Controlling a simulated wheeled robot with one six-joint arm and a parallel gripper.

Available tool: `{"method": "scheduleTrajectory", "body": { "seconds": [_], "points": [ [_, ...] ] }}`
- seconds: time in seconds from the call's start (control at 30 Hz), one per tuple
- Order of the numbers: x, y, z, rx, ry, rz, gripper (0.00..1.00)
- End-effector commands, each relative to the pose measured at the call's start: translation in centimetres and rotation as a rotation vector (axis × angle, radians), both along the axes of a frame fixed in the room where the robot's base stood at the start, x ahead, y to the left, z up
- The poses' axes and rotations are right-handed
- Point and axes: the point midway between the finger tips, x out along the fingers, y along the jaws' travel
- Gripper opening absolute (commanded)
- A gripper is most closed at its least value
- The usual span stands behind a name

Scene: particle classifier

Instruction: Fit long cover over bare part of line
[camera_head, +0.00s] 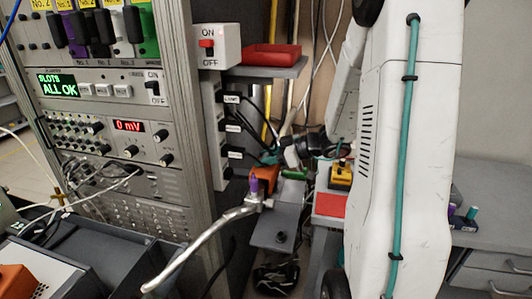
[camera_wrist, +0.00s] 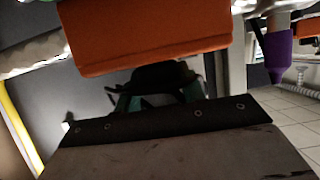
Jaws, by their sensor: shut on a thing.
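An orange block, which I take for the long cover (camera_wrist: 150,35), fills the upper middle of the wrist view. In the head view the orange cover (camera_head: 264,181) shows small beside the line's upper end. My gripper (camera_wrist: 157,97) has green fingers shut on the cover from below in the wrist view. In the head view my gripper (camera_head: 291,173) is small and partly hidden. The silvery line (camera_head: 200,243) runs up from lower left to a purple fitting (camera_head: 254,186). In the wrist view the line (camera_wrist: 35,55) shows left of the cover. Whether the cover encloses it, I cannot tell.
An instrument rack (camera_head: 110,120) stands at left. A grey plate (camera_head: 277,228) lies below the cover. A red tray (camera_head: 271,56) sits on a shelf above. Cables hang behind my arm.

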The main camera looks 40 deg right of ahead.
Motion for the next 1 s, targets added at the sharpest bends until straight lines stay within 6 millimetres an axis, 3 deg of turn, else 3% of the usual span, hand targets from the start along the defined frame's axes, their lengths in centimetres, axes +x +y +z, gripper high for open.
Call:
{"method": "scheduleTrajectory", "body": {
  "seconds": [0.47,0.5,0.57,1.0],
  "points": [
    [-0.01,-0.03,-0.49,0.0,-0.002,-0.001,0.13],
    [-0.01,-0.03,-0.49,0.0,-0.002,-0.001,0.45],
    [-0.01,-0.04,-0.49,0.0,-0.002,-0.001,0.62],
    [-0.96,-0.84,0.03,-0.001,-0.002,-0.002,0.65]
  ]
}}
